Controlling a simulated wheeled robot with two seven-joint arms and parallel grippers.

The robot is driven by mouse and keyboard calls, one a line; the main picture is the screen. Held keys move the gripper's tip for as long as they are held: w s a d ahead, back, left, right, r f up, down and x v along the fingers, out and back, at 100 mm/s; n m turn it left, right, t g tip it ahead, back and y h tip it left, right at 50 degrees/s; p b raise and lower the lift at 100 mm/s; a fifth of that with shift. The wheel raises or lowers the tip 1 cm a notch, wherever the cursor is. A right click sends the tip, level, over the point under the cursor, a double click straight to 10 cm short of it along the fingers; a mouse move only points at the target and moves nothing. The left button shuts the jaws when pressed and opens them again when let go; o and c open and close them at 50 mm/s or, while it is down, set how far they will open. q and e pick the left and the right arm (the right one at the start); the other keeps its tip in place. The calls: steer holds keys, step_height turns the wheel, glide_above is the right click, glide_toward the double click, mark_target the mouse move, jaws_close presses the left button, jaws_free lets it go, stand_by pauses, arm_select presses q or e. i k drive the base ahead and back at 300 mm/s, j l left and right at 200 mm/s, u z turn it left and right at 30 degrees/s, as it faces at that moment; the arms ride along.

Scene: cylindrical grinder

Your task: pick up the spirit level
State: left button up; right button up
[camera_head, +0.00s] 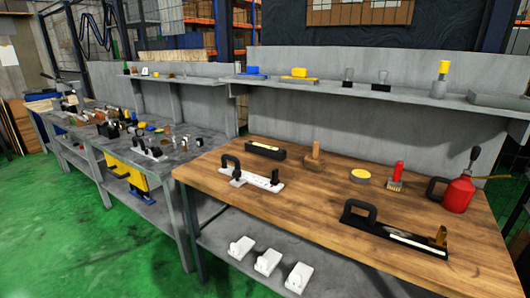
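A black bar-shaped block with a pale yellow strip along its top, which looks like the spirit level (265,149), lies flat near the back left of the wooden tabletop (310,200). It rests apart from the things around it, and nothing covers it. Neither of my grippers is in view.
On the wooden table are a white tool with black handle (252,180), a wooden block (315,157), a yellow-topped tin (360,175), a red-handled brush (396,176), a red oil can (459,193) and a long black handled tool (393,230). A grey shelf (400,96) runs behind. The front middle is clear.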

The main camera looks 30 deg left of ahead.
mark_target(273, 152)
steer(key=j+z, duration=0.1)
steer(key=j, duration=0.35)
steer(key=j+z, duration=0.15)
steer(key=j, duration=0.3)
steer(key=j+z, duration=0.1)
steer(key=j, duration=0.4)
steer(key=k+j+z, duration=0.1)
steer(key=j, duration=0.3)
steer(key=k+j+z, duration=0.15)
steer(key=j, duration=0.3)
steer(key=j+z, duration=0.1)
steer(key=j, duration=0.4)
steer(key=k+j+z, duration=0.1)
steer(key=j, duration=0.3)
steer(key=k+j+z, duration=0.15)
steer(key=j, duration=0.3)
